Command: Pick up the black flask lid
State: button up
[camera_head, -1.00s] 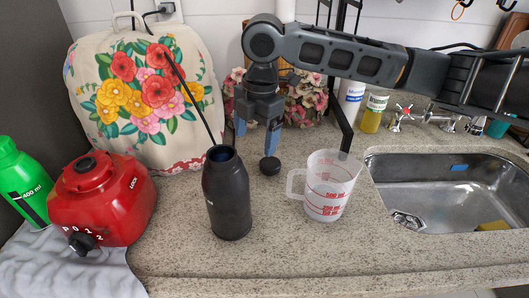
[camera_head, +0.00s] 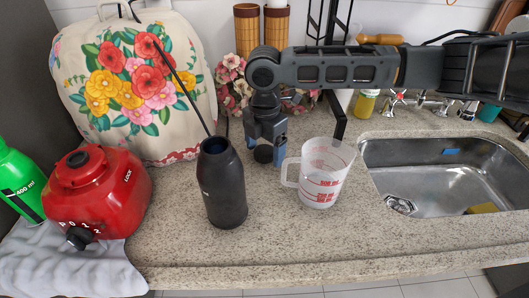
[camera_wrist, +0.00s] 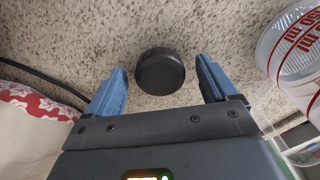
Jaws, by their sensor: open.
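The black flask lid (camera_head: 263,154) is a small round dark cap on the speckled counter, between the flask and the measuring cup. In the wrist view the lid (camera_wrist: 160,71) lies between my two blue fingertips, with a gap on each side. My gripper (camera_head: 266,150) points down over the lid and is open; the wrist view shows its fingers (camera_wrist: 160,80) spread and empty. The black flask (camera_head: 223,187) stands upright and uncapped to the left of the lid. In the head view the fingers partly flank the lid.
A clear measuring cup (camera_head: 323,175) stands close to the right of my gripper. A red blender base (camera_head: 100,195) and green bottle (camera_head: 18,180) are at left. A floral cover (camera_head: 130,90) stands behind. The sink (camera_head: 440,175) is at right; the front counter is clear.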

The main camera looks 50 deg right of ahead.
jog(key=c, duration=1.1)
jog(key=shift+c, duration=0.2)
